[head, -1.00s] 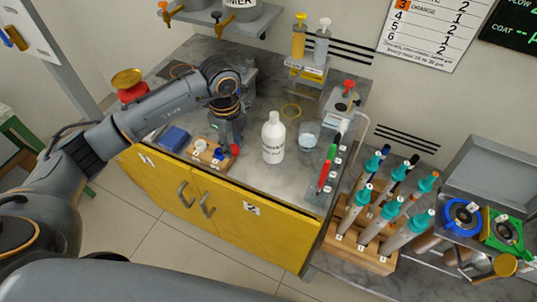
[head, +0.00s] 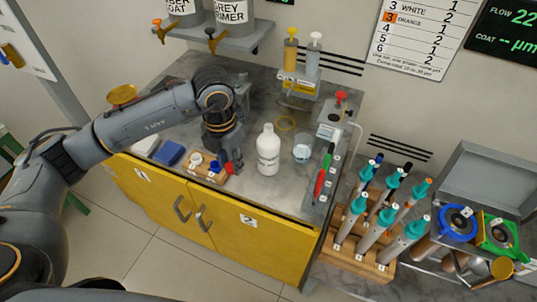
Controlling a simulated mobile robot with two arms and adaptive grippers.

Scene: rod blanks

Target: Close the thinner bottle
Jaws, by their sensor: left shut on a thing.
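A white bottle (head: 268,158) with dark print on its label stands upright on the grey bench top. Its neck is white, and I see no coloured cap on it. Left of it lies a small wooden block (head: 207,174) with a white cap (head: 196,159) and a blue cap (head: 214,166). My left gripper (head: 229,165) points down at the block's right end, left of the bottle and apart from it. It is shut on a red cap (head: 229,169), partly hidden by the fingers. My right gripper is not in view.
A blue box (head: 170,153) lies left of the block. A glass beaker (head: 302,152) and red and green markers (head: 321,182) are right of the bottle. A wooden rack (head: 350,258) of teal-topped rods stands at right.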

